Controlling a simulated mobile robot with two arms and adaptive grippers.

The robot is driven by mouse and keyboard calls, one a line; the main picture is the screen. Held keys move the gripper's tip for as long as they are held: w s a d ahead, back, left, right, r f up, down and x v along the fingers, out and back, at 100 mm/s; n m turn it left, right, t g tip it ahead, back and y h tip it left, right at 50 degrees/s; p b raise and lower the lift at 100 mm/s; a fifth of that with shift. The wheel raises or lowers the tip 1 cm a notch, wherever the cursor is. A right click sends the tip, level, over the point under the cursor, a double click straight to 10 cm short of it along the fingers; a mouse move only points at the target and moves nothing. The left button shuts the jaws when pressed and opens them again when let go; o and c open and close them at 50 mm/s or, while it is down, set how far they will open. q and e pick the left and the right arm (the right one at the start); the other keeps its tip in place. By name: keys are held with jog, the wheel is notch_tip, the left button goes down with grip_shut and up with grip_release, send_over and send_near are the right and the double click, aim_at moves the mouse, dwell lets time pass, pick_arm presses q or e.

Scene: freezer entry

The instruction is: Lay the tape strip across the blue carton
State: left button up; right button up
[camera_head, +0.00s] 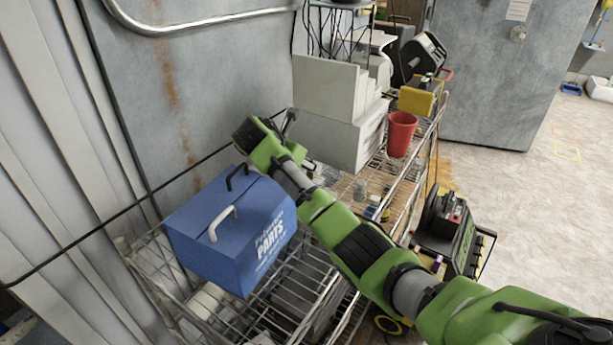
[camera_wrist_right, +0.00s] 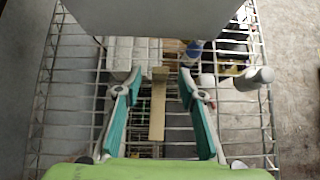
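The blue carton (camera_head: 232,228), with a black and a white handle on top, sits on the wire rack at the left of the head view. I see no strip across the top that shows. In the right wrist view, a narrow tan strip (camera_wrist_right: 157,108), likely the tape strip, lies lengthwise between the teal fingers of my right gripper (camera_wrist_right: 161,78). The fingers are open, with a gap on both sides of the strip. My left gripper is not in view.
White boxes (camera_head: 334,138) stand beyond my right wrist, with a red cup (camera_head: 401,134) to their right. Small bottles (camera_head: 361,190) stand on the wire shelf. The grey wall (camera_head: 190,80) is close behind the carton. Open floor (camera_head: 530,200) lies at the right.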

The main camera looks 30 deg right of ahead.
jog(key=x, duration=0.3)
jog(key=shift+w+d+f, duration=0.1)
jog(key=shift+w+d, duration=0.05)
jog(key=shift+d, duration=0.2)
jog(key=shift+a, duration=0.1)
jog(key=shift+c, duration=0.3)
jog(key=c, duration=0.8)
